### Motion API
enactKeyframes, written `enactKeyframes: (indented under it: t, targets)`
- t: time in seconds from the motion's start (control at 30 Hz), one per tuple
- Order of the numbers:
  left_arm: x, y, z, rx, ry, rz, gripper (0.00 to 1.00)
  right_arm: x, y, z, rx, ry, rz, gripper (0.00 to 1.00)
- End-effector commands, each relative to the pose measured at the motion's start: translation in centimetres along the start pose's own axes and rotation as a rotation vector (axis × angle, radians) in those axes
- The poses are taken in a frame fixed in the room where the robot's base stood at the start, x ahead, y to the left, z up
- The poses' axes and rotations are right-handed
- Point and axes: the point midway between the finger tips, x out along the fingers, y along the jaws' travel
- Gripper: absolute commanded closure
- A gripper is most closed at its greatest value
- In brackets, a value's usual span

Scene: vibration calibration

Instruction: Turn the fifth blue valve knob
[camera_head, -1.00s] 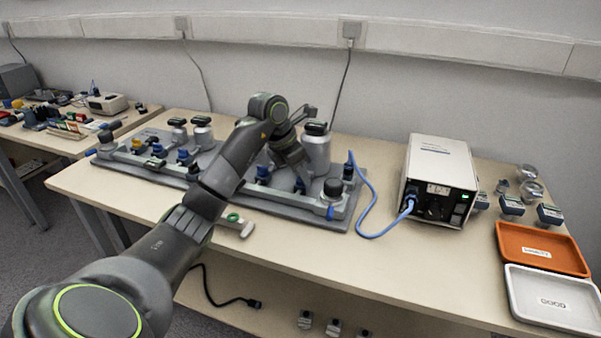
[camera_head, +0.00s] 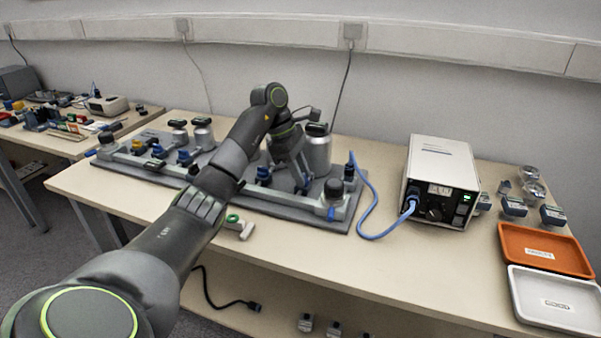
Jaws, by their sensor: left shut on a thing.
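The grey valve rig (camera_head: 290,206) lies along the bench with a row of blue valve knobs on its pipe. One blue knob (camera_head: 184,157) and another blue knob (camera_head: 263,175) stand left of my left gripper (camera_head: 303,184). The left gripper reaches down to the pipe in front of a grey canister (camera_head: 317,150). It is shut on a blue valve knob (camera_head: 305,188), which its fingers mostly cover. My left forearm hides the middle of the rig. My right gripper is out of view.
A white box (camera_head: 440,182) with a blue cable (camera_head: 372,207) stands right of the rig. An orange tray (camera_head: 585,262) and a white tray (camera_head: 590,318) lie at the right. A green-ended grey part (camera_head: 236,222) lies in front.

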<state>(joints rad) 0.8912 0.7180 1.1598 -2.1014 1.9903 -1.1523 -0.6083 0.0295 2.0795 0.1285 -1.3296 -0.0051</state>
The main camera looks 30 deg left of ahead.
Motion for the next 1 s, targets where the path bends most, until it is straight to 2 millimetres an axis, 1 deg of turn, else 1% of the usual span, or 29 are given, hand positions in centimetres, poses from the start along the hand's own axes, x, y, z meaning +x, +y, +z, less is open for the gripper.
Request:
enactKeyframes:
  t: [0.3, 0.67, 0.7, 0.83, 0.87, 1.0]
  targets:
    - [0.01, 0.05, -0.04, 0.055, 0.002, -0.023, 0.95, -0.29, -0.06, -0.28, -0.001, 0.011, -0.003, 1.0]
    - [0.0, 0.04, -0.03, 0.058, 0.001, -0.024, 0.95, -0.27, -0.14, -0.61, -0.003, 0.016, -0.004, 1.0]
    - [0.0, 0.04, -0.03, 0.058, 0.001, -0.024, 0.7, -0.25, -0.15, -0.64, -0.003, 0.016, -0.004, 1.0]
    - [0.0, 0.04, -0.03, 0.058, 0.001, -0.024, 0.52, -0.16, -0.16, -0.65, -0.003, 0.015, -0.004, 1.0]
    - [0.0, 0.04, -0.03, 0.058, 0.001, -0.024, 0.51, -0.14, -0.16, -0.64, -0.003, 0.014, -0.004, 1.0]
    - [0.0, 0.04, -0.03, 0.057, 0.001, -0.024, 0.51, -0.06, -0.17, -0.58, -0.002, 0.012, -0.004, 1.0]
